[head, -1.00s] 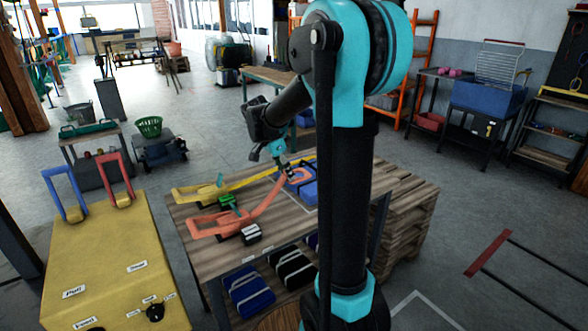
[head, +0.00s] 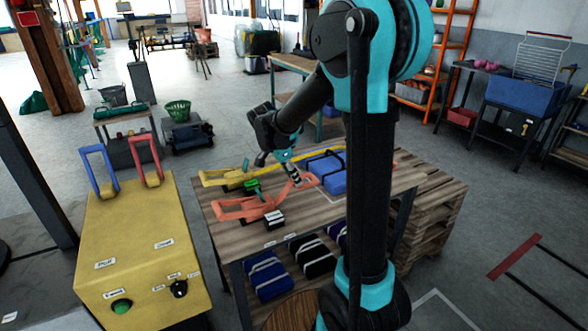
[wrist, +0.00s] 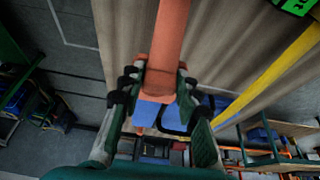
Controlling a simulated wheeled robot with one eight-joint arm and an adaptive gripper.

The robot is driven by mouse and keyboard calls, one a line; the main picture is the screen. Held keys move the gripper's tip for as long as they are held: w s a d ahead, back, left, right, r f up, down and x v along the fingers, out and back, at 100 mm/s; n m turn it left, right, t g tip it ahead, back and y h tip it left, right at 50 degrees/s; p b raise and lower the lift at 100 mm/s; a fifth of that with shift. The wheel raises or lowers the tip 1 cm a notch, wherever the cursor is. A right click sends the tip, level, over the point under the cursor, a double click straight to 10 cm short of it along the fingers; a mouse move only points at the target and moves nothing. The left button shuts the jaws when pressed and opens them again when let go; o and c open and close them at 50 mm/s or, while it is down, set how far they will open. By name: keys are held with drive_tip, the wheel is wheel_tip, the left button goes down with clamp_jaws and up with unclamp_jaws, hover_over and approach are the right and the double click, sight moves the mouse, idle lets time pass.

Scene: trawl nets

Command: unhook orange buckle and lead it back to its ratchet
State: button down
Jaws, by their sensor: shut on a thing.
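The orange buckle (wrist: 160,82) is the flared end of an orange strap, held between the fingers of my gripper (wrist: 158,92) in the wrist view. In the head view my gripper (head: 294,178) is just left of the blue case (head: 330,181), above the wooden bench. The orange strap (head: 290,190) runs from there left to the orange ratchet (head: 232,211), which lies on the bench near its left end. The case has black straps over it. The buckle is small and partly hidden by my fingers in the head view.
A yellow strap (head: 312,157) and its ratchet (head: 222,178) lie along the back of the bench. A green label (head: 252,187) and a black-and-white block (head: 273,219) flank the orange ratchet. A yellow cabinet (head: 140,240) stands left; bundles lie on the lower shelf.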

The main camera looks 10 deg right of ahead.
drive_tip(key=shift+f, duration=4)
drive_tip(key=c, duration=1)
unclamp_jaws()
drive_tip(key=shift+r, duration=0.1)
drive_tip(key=v, duration=1.2)
drive_tip(key=s+d+f+n+t+y, duration=0.1)
drive_tip(key=s+d+f+n, duration=0.1)
drive_tip(key=s, duration=0.4)
drive_tip(key=s+d+f+n+t+y, duration=0.1)
drive_tip(key=s+d+f+n, duration=0.2)
drive_tip(key=s+f+n, duration=0.2)
drive_tip(key=s+d+f+n+y, duration=0.2)
drive_tip(key=s+d+f+n, duration=0.1)
drive_tip(key=s+n, duration=0.4)
drive_tip(key=shift+s+d+f+t, duration=0.1)
drive_tip(key=shift+s+f+t, duration=0.1)
drive_tip(key=shift+s, duration=0.4)
drive_tip(key=shift+s+d+f+t, duration=0.1)
drive_tip(key=shift+s+t, duration=0.1)
drive_tip(key=shift+s, duration=0.45)
